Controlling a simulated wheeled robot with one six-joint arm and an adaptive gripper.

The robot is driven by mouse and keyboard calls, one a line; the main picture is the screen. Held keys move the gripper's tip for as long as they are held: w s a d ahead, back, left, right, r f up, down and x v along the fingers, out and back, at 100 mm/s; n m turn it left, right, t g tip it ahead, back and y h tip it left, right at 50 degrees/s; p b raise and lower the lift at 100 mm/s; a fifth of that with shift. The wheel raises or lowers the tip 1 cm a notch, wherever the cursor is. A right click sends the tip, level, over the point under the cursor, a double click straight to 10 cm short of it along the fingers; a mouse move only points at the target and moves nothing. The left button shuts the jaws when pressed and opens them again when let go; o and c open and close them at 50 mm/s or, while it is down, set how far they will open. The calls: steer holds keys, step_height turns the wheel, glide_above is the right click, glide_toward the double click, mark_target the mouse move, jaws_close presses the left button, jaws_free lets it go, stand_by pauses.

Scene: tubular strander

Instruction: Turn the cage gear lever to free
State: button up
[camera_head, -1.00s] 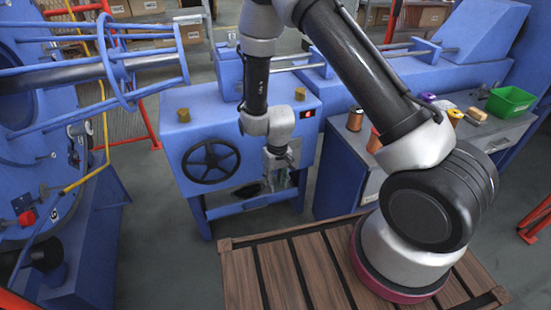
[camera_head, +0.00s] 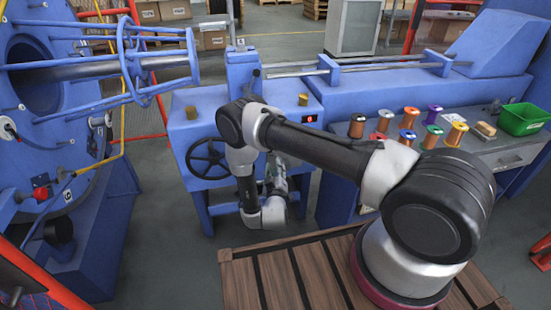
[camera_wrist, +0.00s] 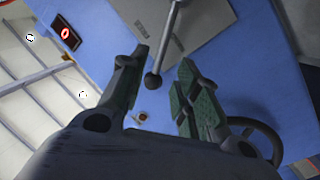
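The lever, a grey metal rod (camera_wrist: 172,40) with a dark ball knob (camera_wrist: 152,81), shows in the wrist view in front of a grey plate on the blue machine face. My gripper (camera_wrist: 162,60) is open, one finger on each side of the rod and knob in that view. Gaps show between the fingers and the lever, and I cannot tell how near it is in depth. In the head view my gripper (camera_head: 275,177) is low at the front of the blue cabinet, partly behind my arm. The lever is not discernible there.
A black handwheel (camera_head: 208,158) is left of my gripper on the cabinet (camera_head: 200,113); it also shows in the wrist view (camera_wrist: 262,135). A red-lit display (camera_head: 309,119) is at upper right. Several spools and a green bin (camera_head: 522,119) stand on the right bench.

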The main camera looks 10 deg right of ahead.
steer(key=x, duration=0.7)
steer(key=shift+w, duration=0.2)
jaws_close()
